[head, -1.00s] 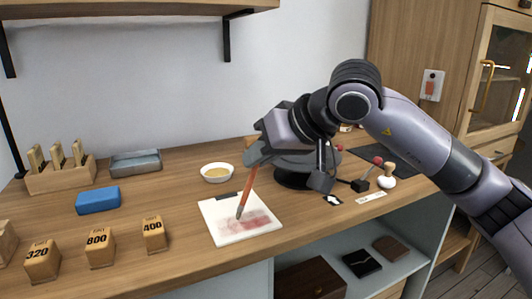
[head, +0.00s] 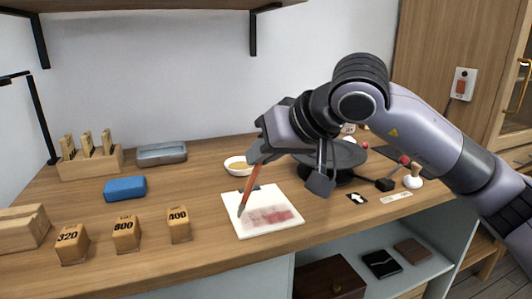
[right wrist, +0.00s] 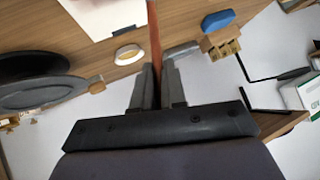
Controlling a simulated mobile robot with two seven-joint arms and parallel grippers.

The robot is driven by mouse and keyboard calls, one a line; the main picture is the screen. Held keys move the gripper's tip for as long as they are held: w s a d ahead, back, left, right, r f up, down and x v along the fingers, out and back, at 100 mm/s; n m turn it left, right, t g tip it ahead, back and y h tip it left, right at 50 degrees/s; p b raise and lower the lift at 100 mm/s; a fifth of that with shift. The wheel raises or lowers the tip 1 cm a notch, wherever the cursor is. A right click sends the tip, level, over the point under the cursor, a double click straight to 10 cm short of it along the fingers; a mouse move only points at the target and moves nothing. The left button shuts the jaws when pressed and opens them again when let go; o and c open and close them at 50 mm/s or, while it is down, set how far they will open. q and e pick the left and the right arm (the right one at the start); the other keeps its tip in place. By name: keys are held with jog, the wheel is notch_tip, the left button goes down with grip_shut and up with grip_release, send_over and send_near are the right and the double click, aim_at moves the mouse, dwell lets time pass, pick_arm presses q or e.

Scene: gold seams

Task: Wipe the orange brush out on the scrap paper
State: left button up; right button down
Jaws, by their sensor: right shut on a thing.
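The orange brush (head: 249,188) is held by my right gripper (head: 258,155), with its bristle tip pointing down at the left part of the scrap paper. The scrap paper (head: 283,228) is a white sheet with reddish smears, lying near the front edge of the bench. In the head view I cannot tell whether the tip touches the paper. In the right wrist view the gripper's fingers (right wrist: 158,88) close on the brush's orange handle (right wrist: 154,35), and the paper (right wrist: 92,18) shows at the top. My left gripper is not in view.
A small bowl (head: 238,166) stands behind the paper. A dark round turntable (head: 345,155) is right of it. Numbered wooden blocks (head: 127,234), a blue block (head: 125,189) and a metal tray (head: 162,153) are to the left. Open shelves lie below the bench.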

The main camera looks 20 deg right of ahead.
jog(key=d+b, duration=0.1)
jog(key=d, duration=0.8)
jog(key=shift+w+d, duration=0.2)
jog(key=shift+d, duration=0.15)
dwell(0.9)
